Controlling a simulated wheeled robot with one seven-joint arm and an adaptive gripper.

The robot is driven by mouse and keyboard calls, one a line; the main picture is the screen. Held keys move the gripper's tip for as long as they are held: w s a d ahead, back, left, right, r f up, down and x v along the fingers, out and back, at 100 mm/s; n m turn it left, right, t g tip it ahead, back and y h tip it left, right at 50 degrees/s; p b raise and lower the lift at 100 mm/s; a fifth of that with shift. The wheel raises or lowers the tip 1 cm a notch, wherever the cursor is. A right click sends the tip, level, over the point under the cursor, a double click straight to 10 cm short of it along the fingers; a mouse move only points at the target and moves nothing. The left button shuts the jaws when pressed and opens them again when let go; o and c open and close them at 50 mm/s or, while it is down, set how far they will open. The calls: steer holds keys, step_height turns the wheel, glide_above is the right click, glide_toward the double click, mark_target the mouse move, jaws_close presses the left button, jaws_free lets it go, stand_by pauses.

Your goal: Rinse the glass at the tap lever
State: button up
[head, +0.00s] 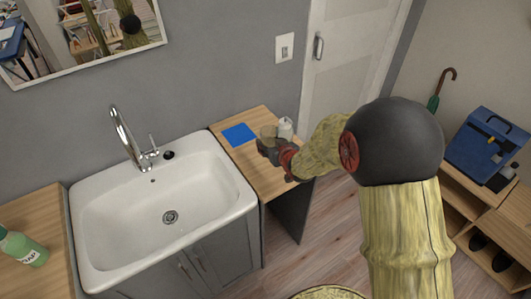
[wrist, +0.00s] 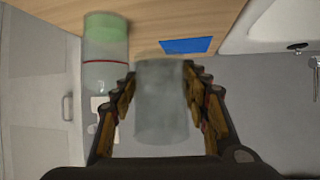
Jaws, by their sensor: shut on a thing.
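My gripper (head: 269,146) is shut on a clear, greyish glass (head: 268,131), over or just above the wooden counter right of the sink. In the wrist view the glass (wrist: 163,100) sits between both fingers of my gripper (wrist: 162,98). The chrome tap (head: 122,130) rises behind the white basin (head: 110,215), well left of my gripper. Its tap lever (head: 152,142) stands up on the right of the tap's base. In the wrist view only a piece of the tap (wrist: 315,62) shows at the right edge. I cannot tell whether the glass touches the counter.
A blue cloth (head: 239,134) lies on the right counter (head: 264,178). A pale container (head: 285,126) stands close behind the glass. A green soap bottle (head: 22,248) is on the left counter. A black knob (head: 169,155) is beside the tap. The basin is empty.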

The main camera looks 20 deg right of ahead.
steer(key=w+f, duration=0.2)
steer(key=w+f+b, duration=0.1)
steer(key=shift+a+f, duration=0.3)
steer(key=shift+f, duration=0.1)
steer(key=shift+w+f+b, duration=0.15)
steer(key=shift+f+b, duration=0.5)
steer(key=shift+f, duration=0.9)
steer(key=shift+f, duration=0.15)
steer(key=o, duration=0.9)
steer(key=shift+o, duration=0.7)
